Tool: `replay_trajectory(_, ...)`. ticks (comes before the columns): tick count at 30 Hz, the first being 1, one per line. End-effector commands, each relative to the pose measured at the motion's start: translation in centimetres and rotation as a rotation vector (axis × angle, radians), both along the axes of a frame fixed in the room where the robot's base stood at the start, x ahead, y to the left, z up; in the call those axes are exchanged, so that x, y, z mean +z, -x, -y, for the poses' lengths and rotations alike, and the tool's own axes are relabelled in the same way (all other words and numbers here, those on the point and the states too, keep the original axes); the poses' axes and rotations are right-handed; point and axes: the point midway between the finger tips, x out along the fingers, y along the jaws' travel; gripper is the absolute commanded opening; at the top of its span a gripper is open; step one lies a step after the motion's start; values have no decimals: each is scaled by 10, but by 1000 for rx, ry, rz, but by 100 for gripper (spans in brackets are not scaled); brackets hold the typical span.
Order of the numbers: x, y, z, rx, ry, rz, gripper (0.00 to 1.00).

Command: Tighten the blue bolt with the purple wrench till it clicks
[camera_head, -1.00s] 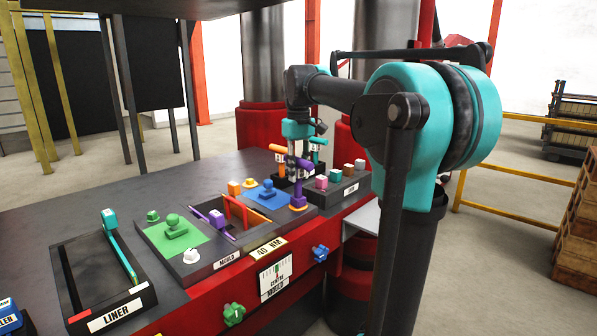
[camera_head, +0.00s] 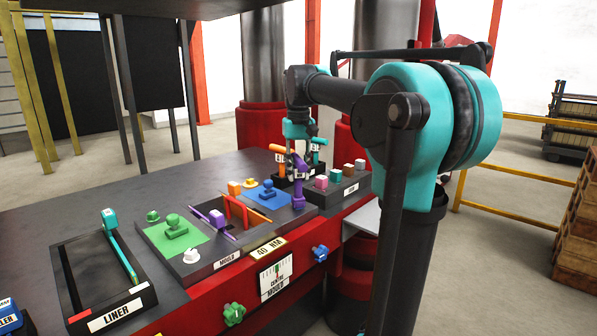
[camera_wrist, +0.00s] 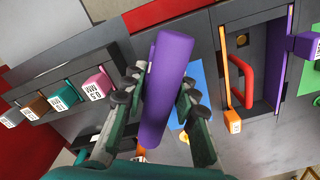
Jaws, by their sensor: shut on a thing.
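My gripper (camera_head: 298,168) is shut on the purple wrench (camera_head: 298,196) above the right end of the mould panel. In the wrist view the wrench's purple shaft (camera_wrist: 165,92) lies between my gripper's fingers (camera_wrist: 160,100) and points up the picture. The blue bolt (camera_head: 267,188), a knob-like piece, stands on a blue plate (camera_head: 258,198) just left of the wrench in the head view. In the wrist view the blue plate (camera_wrist: 200,75) shows partly behind my right finger, and the bolt is hidden. I cannot tell whether the wrench touches anything below.
An orange wrench (camera_head: 280,150) and a teal one (camera_head: 318,144) stand behind my gripper. A tray of coloured blocks (camera_head: 345,188) lies to the right. A red handle (camera_head: 234,212) rises from the panel's middle. A green plate (camera_head: 160,236) and the liner tray (camera_head: 140,301) are left.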

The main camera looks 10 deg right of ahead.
Motion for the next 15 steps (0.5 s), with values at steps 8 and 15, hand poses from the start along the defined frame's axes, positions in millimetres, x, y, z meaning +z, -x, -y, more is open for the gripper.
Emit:
replay_trajectory(8,0,0,0,-23,0,0,0)
replay_trajectory(15,0,0,0,-168,0,0,0)
